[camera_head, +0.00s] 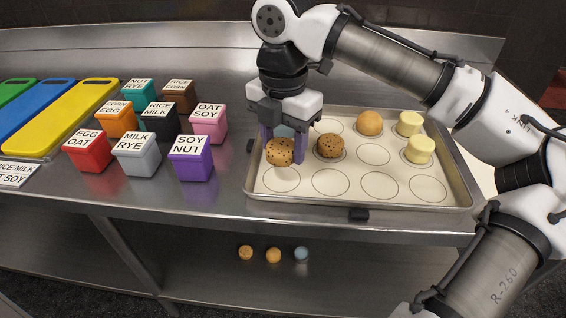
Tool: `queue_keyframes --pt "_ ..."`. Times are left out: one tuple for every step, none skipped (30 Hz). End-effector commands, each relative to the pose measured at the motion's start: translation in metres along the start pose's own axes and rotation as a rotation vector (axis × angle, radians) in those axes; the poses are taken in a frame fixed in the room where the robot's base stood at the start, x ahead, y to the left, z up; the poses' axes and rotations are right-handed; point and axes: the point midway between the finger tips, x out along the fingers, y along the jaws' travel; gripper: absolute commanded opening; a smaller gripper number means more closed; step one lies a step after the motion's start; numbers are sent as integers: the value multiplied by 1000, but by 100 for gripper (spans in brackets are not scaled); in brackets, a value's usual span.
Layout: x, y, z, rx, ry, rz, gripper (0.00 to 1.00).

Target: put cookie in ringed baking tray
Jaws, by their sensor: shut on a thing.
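My gripper (284,149) points down over the left part of the ringed baking tray (452,186). It is shut on a tan, dark-speckled cookie (279,152), one finger on each side. The cookie is at the tray's left side, near the rings there; I cannot tell whether it touches the tray. A darker speckled cookie (330,146) sits on a ring to the right of it. A plain orange-tan cookie (370,123) and two pale yellow ones (409,124) (420,150) also sit on the tray. Several front rings are bare. A bluish thing (284,131) shows partly behind my gripper.
Several labelled coloured boxes stand left of the tray, the purple SOY NUT box (191,159) nearest. Coloured cutting boards (75,112) lie at far left. A steel wall backs the counter.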

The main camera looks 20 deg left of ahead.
Motion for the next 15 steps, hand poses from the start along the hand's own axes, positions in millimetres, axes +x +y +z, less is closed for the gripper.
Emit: queue_keyframes --pt "3 0 0 0 -1 0 28" --pt "5 0 0 0 -1 1 28" --pt "9 0 0 1 0 0 28" --pt "13 0 0 1 0 -1 28" --pt "17 -1 0 1 0 -1 28" --pt "24 -1 0 0 0 -2 28" --pt "29 0 0 0 -1 -2 28" --pt "33 0 0 0 -1 -1 28" --pt "39 0 0 1 -1 -2 28" --pt "42 0 0 0 -1 -1 28" --pt "44 0 0 0 -1 0 28" --pt "46 0 0 -1 -1 0 28" --pt "47 0 0 -1 -1 0 28" --pt "48 0 0 -1 -1 0 28" --pt "48 0 0 -1 -1 1 28"
